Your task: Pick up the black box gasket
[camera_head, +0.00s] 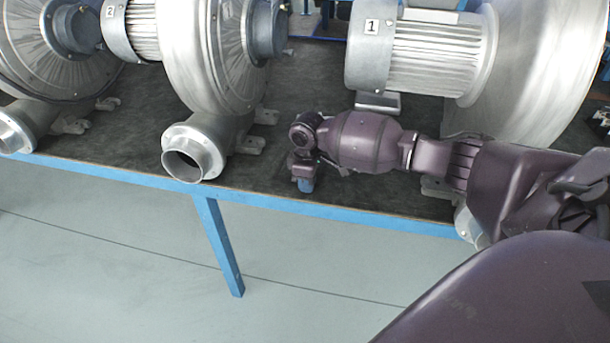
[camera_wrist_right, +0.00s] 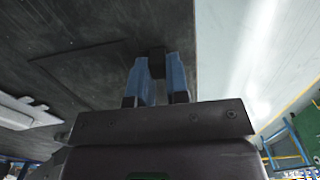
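A small black block, apparently the black box gasket (camera_wrist_right: 157,62), sits between the two blue fingertips of my right gripper (camera_wrist_right: 157,76) in the right wrist view. The fingers are a little apart, and the block fills the space between their tips with no clear gap on either side. In the head view my right gripper (camera_head: 304,184) points down at the front edge of the bench, and the gasket cannot be made out there. My left gripper is not in view.
Large grey blowers stand on the dark bench top (camera_head: 290,90): one marked 2 (camera_head: 205,50) at left and one marked 1 (camera_head: 435,55) at right. A pipe outlet (camera_head: 185,160) opens at the front edge, left of my gripper. The blue bench frame (camera_head: 350,214) borders open floor.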

